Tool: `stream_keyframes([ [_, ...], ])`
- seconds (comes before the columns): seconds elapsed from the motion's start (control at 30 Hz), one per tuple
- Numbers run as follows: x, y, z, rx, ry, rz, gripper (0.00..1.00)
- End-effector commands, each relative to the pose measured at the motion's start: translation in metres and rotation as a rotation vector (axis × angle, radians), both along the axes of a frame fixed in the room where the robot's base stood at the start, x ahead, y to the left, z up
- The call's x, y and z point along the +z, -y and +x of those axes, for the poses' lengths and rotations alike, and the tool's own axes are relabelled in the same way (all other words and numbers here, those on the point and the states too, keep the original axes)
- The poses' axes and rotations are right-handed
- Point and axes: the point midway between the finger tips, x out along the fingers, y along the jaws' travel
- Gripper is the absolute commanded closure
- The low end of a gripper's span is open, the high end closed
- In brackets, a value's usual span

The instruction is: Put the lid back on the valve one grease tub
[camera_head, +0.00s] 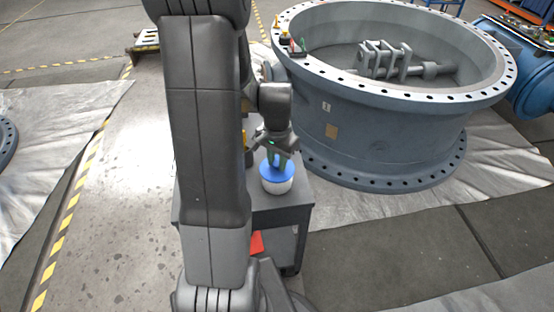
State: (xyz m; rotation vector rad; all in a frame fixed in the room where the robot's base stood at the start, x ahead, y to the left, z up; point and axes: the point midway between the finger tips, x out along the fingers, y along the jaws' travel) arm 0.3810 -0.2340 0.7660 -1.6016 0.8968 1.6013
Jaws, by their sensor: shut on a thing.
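A white grease tub (278,188) stands on a dark grey cart beside the large valve body. A blue lid (270,173) sits at the tub's top, roughly level and in line with it. I cannot tell from here whether it is fully seated or slightly above the rim. My gripper (278,160) points down and is shut on the lid from above. My arm hides part of the cart to the left.
The cart top (291,200) is partly bare near the tub. The large grey flanged valve body (385,135) stands close behind and to the right. Small items (292,46) rest on its upper flange. A red item (257,243) is lower in the cart. Floor is open at left.

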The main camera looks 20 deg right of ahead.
Motion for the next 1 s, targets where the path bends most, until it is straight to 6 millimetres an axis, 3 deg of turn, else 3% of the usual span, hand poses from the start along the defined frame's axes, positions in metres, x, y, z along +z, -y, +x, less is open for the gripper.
stream_keyframes([
  [0.9,-0.0027,0.0,-0.0001,0.0,0.0,0.0,0.96],
  [0.93,-0.0027,0.0,-0.0001,0.0,0.0,0.0,0.69],
  [1.0,-0.0027,0.0,-0.0001,0.0,0.0,0.0,0.55],
])
